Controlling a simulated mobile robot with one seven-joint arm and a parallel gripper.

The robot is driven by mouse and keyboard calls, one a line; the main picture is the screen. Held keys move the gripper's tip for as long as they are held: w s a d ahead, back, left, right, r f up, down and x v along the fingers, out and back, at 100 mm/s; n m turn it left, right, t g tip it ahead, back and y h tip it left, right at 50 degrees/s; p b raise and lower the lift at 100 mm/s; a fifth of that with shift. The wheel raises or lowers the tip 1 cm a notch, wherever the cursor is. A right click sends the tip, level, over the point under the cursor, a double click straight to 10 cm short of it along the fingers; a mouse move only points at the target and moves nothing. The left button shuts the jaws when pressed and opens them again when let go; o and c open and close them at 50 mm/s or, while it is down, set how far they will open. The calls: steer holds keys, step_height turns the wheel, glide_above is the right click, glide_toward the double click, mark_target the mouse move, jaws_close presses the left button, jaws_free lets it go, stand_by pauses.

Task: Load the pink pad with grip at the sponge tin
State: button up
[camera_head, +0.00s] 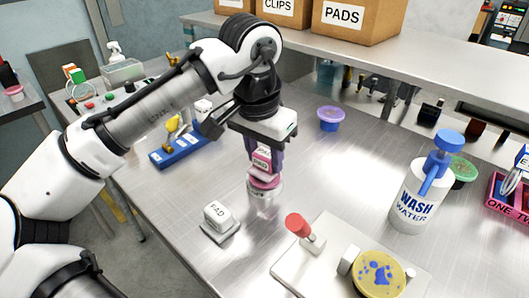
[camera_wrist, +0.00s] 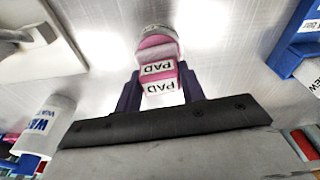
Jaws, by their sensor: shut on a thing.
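My gripper (camera_head: 263,160) is shut on the pink pad with grip (camera_head: 262,163), a pink block with white PAD labels, held upright between dark purple fingers. In the wrist view the pink pad (camera_wrist: 159,68) sits between the fingertips (camera_wrist: 160,88). Directly below it is the sponge tin (camera_head: 264,190), a small round silvery tin with pink at its top.
A white PAD block (camera_head: 217,212) on a grey base stands front left of the tin. A white board (camera_head: 290,268) with a red-handled tool and yellow disc is in front. A wash water bottle (camera_head: 412,200) stands right, a purple bowl (camera_head: 331,120) behind, a blue rack (camera_head: 178,150) left.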

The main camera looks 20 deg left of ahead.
mark_target(267, 151)
steer(key=shift+f, duration=0.65)
stand_by(1.9)
step_height(267, 151, up, 7)
steer(key=p, duration=0.7)
steer(key=shift+r, duration=0.1)
stand_by(0.8)
